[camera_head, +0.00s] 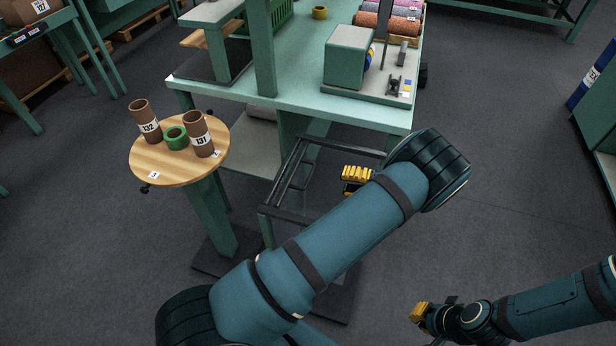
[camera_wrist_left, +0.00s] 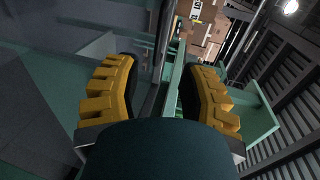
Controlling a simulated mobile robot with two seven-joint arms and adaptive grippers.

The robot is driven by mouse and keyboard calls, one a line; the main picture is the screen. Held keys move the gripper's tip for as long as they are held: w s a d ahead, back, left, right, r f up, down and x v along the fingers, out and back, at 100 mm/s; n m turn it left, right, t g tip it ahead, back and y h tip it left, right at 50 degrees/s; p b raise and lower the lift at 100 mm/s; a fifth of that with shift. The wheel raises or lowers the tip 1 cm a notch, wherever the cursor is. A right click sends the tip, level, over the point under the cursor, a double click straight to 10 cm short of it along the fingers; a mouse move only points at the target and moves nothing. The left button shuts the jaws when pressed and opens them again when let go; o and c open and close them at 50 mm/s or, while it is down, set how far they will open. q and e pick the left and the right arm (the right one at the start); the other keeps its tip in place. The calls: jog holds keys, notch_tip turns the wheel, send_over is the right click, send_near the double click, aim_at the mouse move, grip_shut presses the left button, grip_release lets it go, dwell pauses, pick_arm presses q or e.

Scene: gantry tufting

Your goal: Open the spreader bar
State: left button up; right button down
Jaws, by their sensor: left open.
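A dark metal frame of thin bars (camera_head: 285,178) stands below the front of the green table; I cannot tell for sure which bar is the spreader bar. My left gripper (camera_head: 357,178) is beside the right part of this frame, partly hidden by my own left arm. In the left wrist view my left gripper (camera_wrist_left: 158,85) has its yellow fingers wide apart. A dark bar (camera_wrist_left: 166,40) runs into the gap between them, and neither finger visibly touches it. My right gripper (camera_head: 420,313) is low at the right, away from the frame; its opening is unclear.
A round wooden stand (camera_head: 180,165) with brown tubes (camera_head: 146,121) and a green ring (camera_head: 175,137) is left of the frame. The green table (camera_head: 280,90) carries a machine (camera_head: 348,55) and a tray of rolls (camera_head: 388,22).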

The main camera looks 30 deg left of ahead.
aim_at(310, 177)
pick_arm(q)
jog(key=x, duration=1.1)
grip_shut()
